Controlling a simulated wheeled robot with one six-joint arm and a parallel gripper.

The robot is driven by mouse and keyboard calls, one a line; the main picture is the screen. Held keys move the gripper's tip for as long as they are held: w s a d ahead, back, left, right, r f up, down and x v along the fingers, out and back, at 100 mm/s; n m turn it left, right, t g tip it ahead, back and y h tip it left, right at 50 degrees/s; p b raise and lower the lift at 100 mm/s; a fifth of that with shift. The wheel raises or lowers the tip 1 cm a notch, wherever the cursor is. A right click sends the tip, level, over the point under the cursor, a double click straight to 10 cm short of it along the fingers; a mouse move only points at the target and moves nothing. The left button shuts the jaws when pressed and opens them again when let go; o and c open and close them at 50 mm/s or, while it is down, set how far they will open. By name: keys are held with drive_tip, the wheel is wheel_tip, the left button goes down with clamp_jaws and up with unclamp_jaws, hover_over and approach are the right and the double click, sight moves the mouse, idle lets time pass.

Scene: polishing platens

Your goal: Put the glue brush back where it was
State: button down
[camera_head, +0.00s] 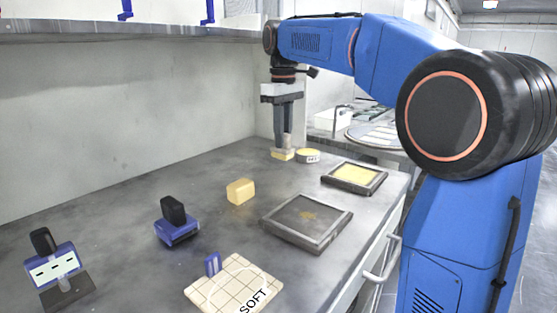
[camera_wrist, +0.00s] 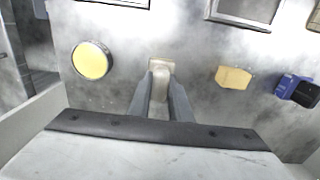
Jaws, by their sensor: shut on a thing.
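My gripper (camera_head: 284,146) points straight down near the back wall, shut on a small pale block-like thing, which I take to be the glue brush (camera_head: 283,155). In the wrist view, the brush (camera_wrist: 161,66) shows pale beige between the two grey fingers of my gripper (camera_wrist: 161,90). Its lower end is at or just above the worktop; I cannot tell if it touches. A round, yellow-topped tin (camera_head: 308,155) stands just right of it in the head view, apart from it. The tin also shows at left in the wrist view (camera_wrist: 91,60).
A yellow block (camera_head: 240,191) lies nearer on the grey worktop. A dark framed plate (camera_head: 284,237) and a yellow-filled tray (camera_head: 350,188) lie at right. A blue black-handled tool (camera_head: 177,231), a blue-and-white holder (camera_head: 53,267) and a tiled board marked SOFT (camera_head: 205,297) are in front.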

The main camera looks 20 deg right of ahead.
sight(284, 155)
drive_tip(key=shift+d+f, duration=0.1)
drive_tip(key=shift+f, duration=2.75)
drive_tip(key=shift+f, duration=0.1)
drive_tip(key=c, duration=1.6)
unclamp_jaws()
wheel_tip(284, 155, up, 12)
drive_tip(key=shift+r, duration=0.15)
